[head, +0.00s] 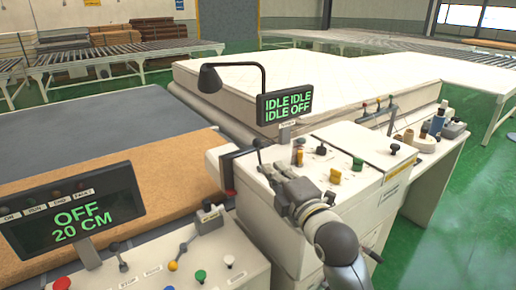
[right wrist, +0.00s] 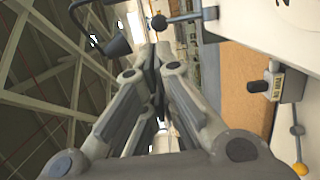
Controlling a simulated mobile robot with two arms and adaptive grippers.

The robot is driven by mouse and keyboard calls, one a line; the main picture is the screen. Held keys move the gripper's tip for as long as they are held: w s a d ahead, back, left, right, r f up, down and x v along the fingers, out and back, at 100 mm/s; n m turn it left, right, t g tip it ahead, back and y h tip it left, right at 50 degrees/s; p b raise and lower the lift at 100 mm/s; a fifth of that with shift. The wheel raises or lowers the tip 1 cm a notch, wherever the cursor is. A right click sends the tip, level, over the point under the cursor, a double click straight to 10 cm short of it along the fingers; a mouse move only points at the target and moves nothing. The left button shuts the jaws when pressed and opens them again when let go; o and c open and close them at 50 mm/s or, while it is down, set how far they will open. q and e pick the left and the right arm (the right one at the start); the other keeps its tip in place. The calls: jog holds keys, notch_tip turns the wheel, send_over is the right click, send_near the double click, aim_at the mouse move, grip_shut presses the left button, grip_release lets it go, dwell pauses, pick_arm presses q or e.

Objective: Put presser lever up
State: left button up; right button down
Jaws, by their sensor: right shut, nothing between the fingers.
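A black ball-knobbed lever (head: 257,143) stands at the left end of the white machine cabinet (head: 340,145). I take it for the presser lever, but no label on it can be read. Its knob also shows in the right wrist view (right wrist: 159,22), just beyond the fingertips, on a grey arm that runs right. My right gripper (head: 266,170) reaches up from the lower right to this end of the cabinet, just below the knob. In the right wrist view its fingers (right wrist: 155,58) are together and empty. Whether they touch the lever cannot be told. My left gripper is not seen.
A display (head: 285,104) reading IDLE and OFF stands above the cabinet, beside a black lamp (head: 209,80). Buttons and knobs cover the cabinet top. A white mattress (head: 230,85) lies behind. A console display (head: 72,208) reads OFF 20 CM, near several levers and buttons.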

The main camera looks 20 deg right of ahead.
aim_at(258, 151)
jog(key=w, duration=0.3)
jog(key=w+a+p, duration=0.1)
jog(key=w, duration=0.2)
jog(key=w+p, duration=0.1)
jog(key=w, duration=0.1)
jog(key=shift+w+a+r, duration=0.1)
jog(key=shift+w+a, duration=0.1)
jog(key=shift+w, duration=0.2)
jog(key=shift+w+a, duration=0.1)
jog(key=shift+w, duration=0.45)
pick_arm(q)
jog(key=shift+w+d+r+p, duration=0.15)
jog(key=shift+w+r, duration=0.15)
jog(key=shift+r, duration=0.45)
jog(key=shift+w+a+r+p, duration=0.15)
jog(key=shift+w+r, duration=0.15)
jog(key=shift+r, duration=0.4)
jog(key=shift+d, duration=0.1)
